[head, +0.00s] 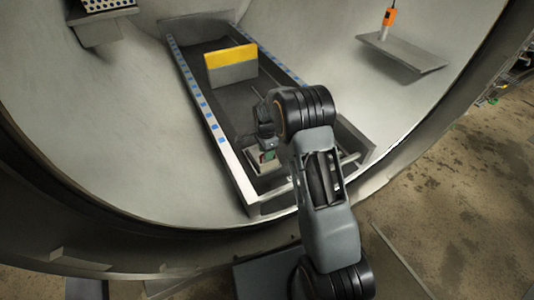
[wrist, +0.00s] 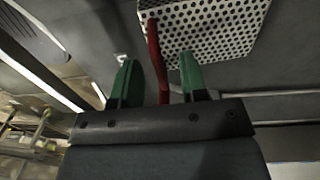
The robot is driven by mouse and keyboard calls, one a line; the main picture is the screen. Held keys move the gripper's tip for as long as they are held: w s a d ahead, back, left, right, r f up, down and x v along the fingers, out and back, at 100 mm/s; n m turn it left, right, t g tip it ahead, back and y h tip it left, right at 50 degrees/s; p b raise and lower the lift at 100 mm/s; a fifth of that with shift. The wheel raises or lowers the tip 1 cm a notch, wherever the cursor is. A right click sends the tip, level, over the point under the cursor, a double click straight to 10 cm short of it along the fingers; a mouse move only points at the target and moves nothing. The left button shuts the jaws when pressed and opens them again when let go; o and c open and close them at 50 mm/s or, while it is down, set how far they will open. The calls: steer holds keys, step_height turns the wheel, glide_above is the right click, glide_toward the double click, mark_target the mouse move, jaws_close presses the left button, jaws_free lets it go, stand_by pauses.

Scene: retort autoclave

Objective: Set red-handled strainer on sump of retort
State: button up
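The red-handled strainer has a pale perforated plate (wrist: 215,28) and a red handle (wrist: 154,55), seen close in the wrist view. My gripper (wrist: 158,75) has green fingers standing apart, with the handle between them. The handle lies nearer the left finger, and a clear gap shows to the right finger. In the head view my gripper (head: 267,152) points down at the near end of the retort's (head: 130,90) inner channel, with a bit of red beside it. A pale square piece (head: 262,166) shows under it; the sump itself is mostly hidden there, and I cannot tell whether the strainer rests on it.
A yellow-and-grey block (head: 231,66) stands farther back in the channel. Channel side rails with blue marks (head: 205,103) flank it. A side shelf (head: 400,52) holds an orange object (head: 389,16). Another perforated piece (head: 104,5) sits on a ledge at the upper left.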

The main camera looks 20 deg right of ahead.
steer(key=s+r+n+t+p, duration=0.1)
steer(key=s+r+n+p, duration=0.15)
steer(key=r+p, duration=0.7)
steer(key=s+r+n+p, duration=0.2)
steer(key=s+r+p, duration=0.15)
steer(key=r, duration=1.25)
steer(key=s+r+n+t+p, duration=0.1)
steer(key=s+r+n+p, duration=0.3)
steer(key=r, duration=0.9)
steer(key=s+r+n+t+p, duration=0.2)
steer(key=s+r+n+p, duration=0.5)
steer(key=s+r+p, duration=0.7)
steer(key=shift+s+a+r+p, duration=0.45)
steer(key=shift+s+r, duration=0.1)
steer(key=shift+s, duration=0.2)
